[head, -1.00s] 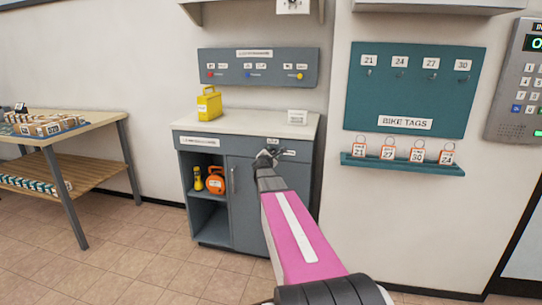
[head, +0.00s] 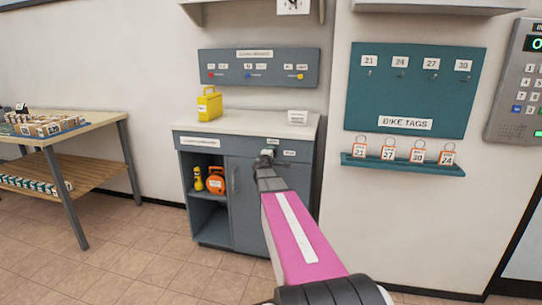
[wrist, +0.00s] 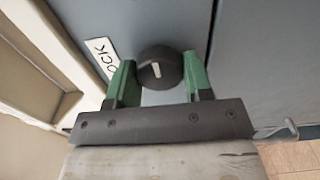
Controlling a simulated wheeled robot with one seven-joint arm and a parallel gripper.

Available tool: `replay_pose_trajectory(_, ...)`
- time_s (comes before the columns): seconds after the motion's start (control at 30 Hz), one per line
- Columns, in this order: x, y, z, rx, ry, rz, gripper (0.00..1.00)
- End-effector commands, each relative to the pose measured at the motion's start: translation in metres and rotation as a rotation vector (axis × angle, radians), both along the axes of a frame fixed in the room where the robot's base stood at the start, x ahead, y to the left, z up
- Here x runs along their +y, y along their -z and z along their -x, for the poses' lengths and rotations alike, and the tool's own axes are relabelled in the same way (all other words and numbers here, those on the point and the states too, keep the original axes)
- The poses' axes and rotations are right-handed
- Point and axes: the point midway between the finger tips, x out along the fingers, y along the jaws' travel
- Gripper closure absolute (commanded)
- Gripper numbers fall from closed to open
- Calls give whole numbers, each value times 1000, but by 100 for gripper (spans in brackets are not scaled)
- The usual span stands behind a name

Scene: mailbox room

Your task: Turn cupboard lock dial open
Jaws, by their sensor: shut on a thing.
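The grey cupboard (head: 244,205) stands against the wall, and its door shows in the head view. In the wrist view the round dark lock dial (wrist: 160,85) sits on the blue-grey door front, with a pale pointer mark on its face. A white label (wrist: 101,57) reading "OCK", partly hidden, lies to its left. My gripper (wrist: 160,78) is shut on the dial, one green finger on each side.
An orange item (head: 215,182) and a yellow torch (head: 198,180) sit in the open shelf. The door handle (head: 233,180) is left of my arm. A teal ledge (head: 400,165) is to the right.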

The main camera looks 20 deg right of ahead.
Motion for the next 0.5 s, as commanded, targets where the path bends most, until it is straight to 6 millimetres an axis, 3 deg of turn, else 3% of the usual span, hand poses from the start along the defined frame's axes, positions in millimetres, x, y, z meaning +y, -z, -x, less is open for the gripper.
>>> replay_pose_trajectory(0.5,0,1,1,-32,1,-49,77)
